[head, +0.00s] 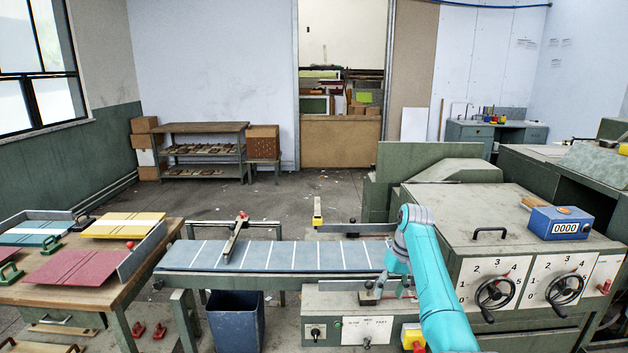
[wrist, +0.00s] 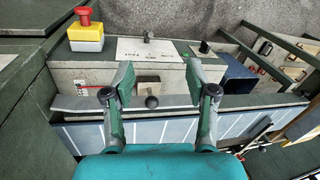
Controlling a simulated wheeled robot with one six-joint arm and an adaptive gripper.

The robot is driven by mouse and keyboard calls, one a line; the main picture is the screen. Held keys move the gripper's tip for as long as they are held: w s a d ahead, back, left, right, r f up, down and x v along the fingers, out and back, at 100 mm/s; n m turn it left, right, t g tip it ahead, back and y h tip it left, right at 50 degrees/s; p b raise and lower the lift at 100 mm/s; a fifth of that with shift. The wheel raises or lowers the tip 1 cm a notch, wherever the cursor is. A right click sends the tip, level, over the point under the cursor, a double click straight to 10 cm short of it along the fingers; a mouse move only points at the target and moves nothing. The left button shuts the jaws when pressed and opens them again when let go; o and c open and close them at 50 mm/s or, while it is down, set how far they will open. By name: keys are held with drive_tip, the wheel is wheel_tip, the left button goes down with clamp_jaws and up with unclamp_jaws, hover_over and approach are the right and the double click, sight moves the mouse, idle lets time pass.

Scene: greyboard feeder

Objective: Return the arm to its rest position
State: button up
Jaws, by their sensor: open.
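My gripper (head: 388,288) is at the end of my turquoise arm, low at the right end of the blue feed table (head: 290,256), near the machine. In the wrist view my gripper (wrist: 159,78) is open, its two fingers well apart with nothing between them. Behind the fingers are the feed table's edge and the grey control panel (wrist: 110,64) with a dark round knob (wrist: 151,102). I cannot tell whether the fingers touch anything. In the head view the arm hides part of the table's right end.
The green machine (head: 470,215) with handwheels and a blue counter box (head: 560,224) stands right of my arm. A red button on a yellow box (wrist: 85,34) sits on the panel. A wooden table (head: 146,275) with coloured boards is at left. A blue bin (head: 236,320) stands below the feed table.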

drive_tip(key=s+a+f+m+t, duration=0.15)
drive_tip(key=s+f, duration=0.35)
drive_tip(key=f, duration=0.9)
drive_tip(key=s+f+t, duration=0.2)
drive_tip(key=s+f, duration=0.3)
drive_tip(key=f, duration=0.9)
drive_tip(key=s+f+t+h, duration=0.15)
drive_tip(key=s+f, duration=0.35)
drive_tip(key=s, duration=0.5)
drive_tip(key=s+f+t, duration=0.2)
drive_tip(key=s+f, duration=0.3)
drive_tip(key=s, duration=0.5)
drive_tip(key=s+r+t, duration=0.2)
drive_tip(key=s+r, duration=0.2)
drive_tip(key=s, duration=0.8)
drive_tip(key=s+r+t, duration=0.2)
drive_tip(key=s+r, duration=0.3)
drive_tip(key=s, duration=0.7)
drive_tip(key=s+r+t, duration=0.2)
drive_tip(key=s+r, duration=0.5)
drive_tip(key=r, duration=0.4)
drive_tip(key=s+r+t, duration=0.2)
drive_tip(key=s+r, duration=0.5)
drive_tip(key=r, duration=0.5)
drive_tip(key=shift+a+r+m+h, duration=0.2)
drive_tip(key=shift+a+m+h, duration=0.15)
drive_tip(key=shift+a, duration=0.1)
